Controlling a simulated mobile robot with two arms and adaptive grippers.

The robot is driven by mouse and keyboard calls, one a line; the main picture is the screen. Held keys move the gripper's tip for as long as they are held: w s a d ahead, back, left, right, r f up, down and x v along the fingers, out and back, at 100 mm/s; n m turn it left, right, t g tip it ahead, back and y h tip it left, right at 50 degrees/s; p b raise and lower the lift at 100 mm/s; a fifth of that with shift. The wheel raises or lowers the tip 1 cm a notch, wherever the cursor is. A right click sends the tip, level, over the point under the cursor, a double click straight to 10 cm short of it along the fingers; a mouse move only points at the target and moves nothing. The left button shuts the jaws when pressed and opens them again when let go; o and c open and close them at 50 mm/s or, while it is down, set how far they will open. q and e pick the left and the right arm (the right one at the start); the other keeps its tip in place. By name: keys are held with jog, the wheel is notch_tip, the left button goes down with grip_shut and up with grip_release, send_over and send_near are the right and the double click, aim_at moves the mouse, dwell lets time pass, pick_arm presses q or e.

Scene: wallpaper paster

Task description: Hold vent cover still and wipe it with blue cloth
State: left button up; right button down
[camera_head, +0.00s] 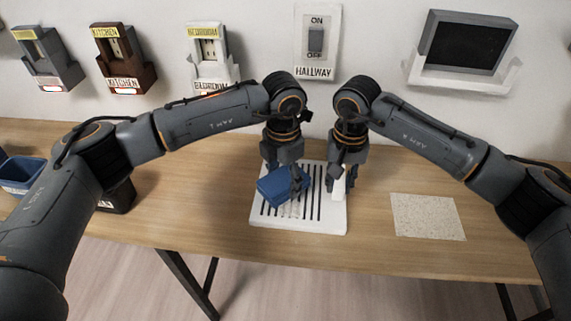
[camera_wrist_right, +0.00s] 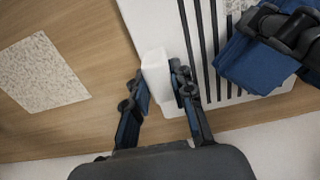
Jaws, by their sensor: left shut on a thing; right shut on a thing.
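The white vent cover (camera_head: 333,221) with dark slots lies flat on the wooden table. The folded blue cloth (camera_head: 273,188) is on its left half, and my left gripper (camera_head: 298,188) is shut on the cloth. The cloth also shows in the right wrist view (camera_wrist_right: 240,62), over the slots. My right gripper (camera_head: 344,188) is shut on a white raised block (camera_wrist_right: 156,72) at the vent cover's right edge, which looks like part of the cover. The cloth and left gripper hide part of the slots.
A speckled pale sheet (camera_head: 428,216) lies on the table to the right. A blue bin (camera_head: 22,175) stands at the far left. Switch and outlet holders and a dark-screened panel (camera_head: 467,42) are along the wall. The table's front edge is close to the vent cover.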

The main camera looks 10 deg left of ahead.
aim_at(279, 214)
pick_arm(q)
jog(key=s, duration=0.7)
pick_arm(e)
jog(key=shift+f, duration=0.1)
pick_arm(q)
notch_tip(279, 214, up, 8)
jog(key=shift+r, duration=0.15)
jog(key=o, duration=0.6)
jog(key=shift+s, duration=0.1)
jog(key=c, duration=0.5)
pick_arm(e)
jog(key=c, duration=1.1)
grip_release()
jog(key=shift+w, duration=0.1)
jog(key=shift+o, duration=0.2)
notch_tip(279, 214, up, 12)
